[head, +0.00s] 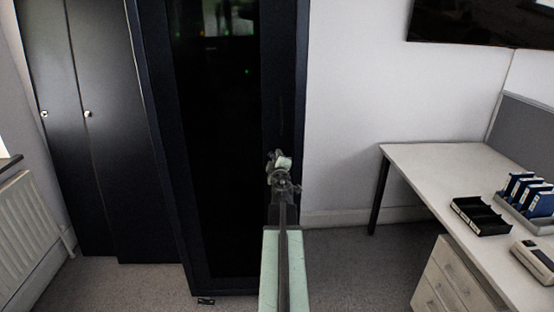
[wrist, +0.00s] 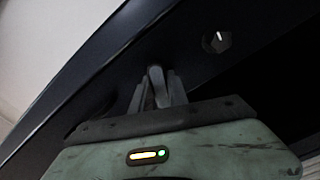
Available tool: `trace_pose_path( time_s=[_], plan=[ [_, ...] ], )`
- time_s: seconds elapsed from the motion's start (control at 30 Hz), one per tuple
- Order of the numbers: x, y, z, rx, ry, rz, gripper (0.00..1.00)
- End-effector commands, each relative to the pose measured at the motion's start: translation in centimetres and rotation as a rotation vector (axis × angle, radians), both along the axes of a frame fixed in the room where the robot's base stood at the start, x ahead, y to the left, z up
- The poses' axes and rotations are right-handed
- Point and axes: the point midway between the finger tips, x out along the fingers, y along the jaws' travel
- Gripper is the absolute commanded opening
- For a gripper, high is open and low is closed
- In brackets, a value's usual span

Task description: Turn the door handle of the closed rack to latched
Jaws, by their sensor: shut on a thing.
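The closed rack (head: 220,150) stands tall and dark in the middle of the head view, with a dark glass door and small green lights behind it. My gripper (head: 280,162) is at the right edge of the rack door, at about mid height. In the wrist view my gripper (wrist: 156,92) is shut on the grey door handle (wrist: 155,75), whose rounded end shows between the fingers. The handle's lower part is hidden by the gripper, and I cannot tell its exact angle. In the head view the handle is hidden behind my wrist.
A round fitting with a white mark (wrist: 217,40) sits on the door frame near the gripper. A white desk (head: 440,165) with blue binders (head: 525,192) and a black tray (head: 480,216) stands at right. Dark cabinets (head: 80,120) and a radiator (head: 30,235) are at left. Carpet between rack and desk is clear.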

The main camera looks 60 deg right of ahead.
Motion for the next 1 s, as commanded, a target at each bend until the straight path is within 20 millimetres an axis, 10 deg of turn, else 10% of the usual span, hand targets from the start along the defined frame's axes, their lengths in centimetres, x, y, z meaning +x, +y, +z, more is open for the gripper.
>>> trace_pose_path(
  time_s=[1.0],
  plan=[
    [-0.30, -0.35, 0.11, -0.251, 0.351, -0.008, 0.00]
  ],
)
